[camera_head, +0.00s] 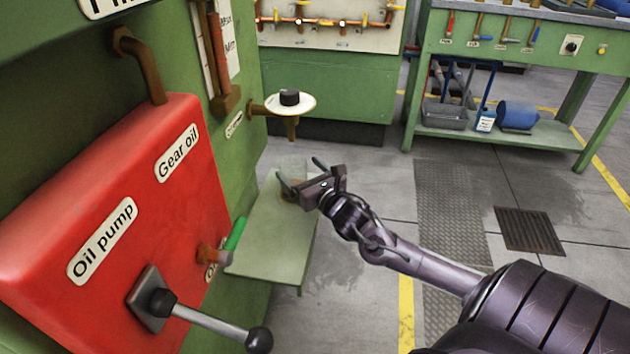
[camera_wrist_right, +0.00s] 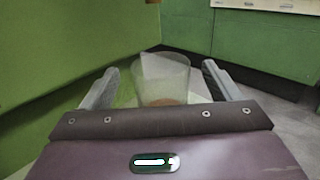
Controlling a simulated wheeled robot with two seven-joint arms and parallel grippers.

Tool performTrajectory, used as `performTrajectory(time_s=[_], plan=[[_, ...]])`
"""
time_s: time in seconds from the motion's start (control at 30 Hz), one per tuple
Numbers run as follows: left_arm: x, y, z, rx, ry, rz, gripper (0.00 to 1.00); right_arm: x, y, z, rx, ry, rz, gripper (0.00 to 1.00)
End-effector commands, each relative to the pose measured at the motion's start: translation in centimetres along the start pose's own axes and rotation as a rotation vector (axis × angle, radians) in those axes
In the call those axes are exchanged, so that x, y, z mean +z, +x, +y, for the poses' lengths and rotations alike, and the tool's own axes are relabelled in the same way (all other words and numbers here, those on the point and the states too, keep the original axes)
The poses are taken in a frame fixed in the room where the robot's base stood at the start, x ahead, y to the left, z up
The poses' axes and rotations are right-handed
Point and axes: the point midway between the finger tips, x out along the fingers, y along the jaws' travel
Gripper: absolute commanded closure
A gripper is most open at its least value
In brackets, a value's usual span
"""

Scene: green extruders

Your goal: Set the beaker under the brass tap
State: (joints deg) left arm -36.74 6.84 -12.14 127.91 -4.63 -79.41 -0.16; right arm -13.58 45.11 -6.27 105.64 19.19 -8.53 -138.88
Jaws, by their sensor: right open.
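A clear beaker (camera_head: 293,163) stands on the small green shelf; it is faint in the head view and shows better in the wrist view (camera_wrist_right: 163,75), with something brown at its base. My right gripper (camera_head: 301,171) is open at the beaker. In the wrist view its fingers are on either side of the beaker, with a gap at each side. A brass spout (camera_head: 293,128) points down from a white disc with a black knob, above and close to the beaker. My left gripper is out of view.
The green shelf (camera_head: 262,246) juts from the green machine on the left. The red box (camera_head: 110,220) carries a lever with a black ball (camera_head: 259,340). A green workbench (camera_head: 510,130) stands at the back right. Floor is open to the right of the shelf.

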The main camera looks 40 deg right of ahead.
Motion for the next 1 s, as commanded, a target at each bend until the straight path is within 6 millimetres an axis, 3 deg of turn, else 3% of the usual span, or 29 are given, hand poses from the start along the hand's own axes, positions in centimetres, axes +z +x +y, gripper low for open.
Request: performTrajectory(time_s=[0.2,0.4,1.0], plan=[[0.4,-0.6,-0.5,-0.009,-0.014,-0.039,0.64,0.0,-3.7,0.0,0.001,0.000,0.004,0.16],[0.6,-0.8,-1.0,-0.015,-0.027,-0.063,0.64,0.1,-5.6,0.0,0.000,0.001,0.001,0.16],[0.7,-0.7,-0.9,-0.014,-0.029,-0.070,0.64,0.1,-6.1,0.0,-0.001,0.001,-0.001,0.16]])
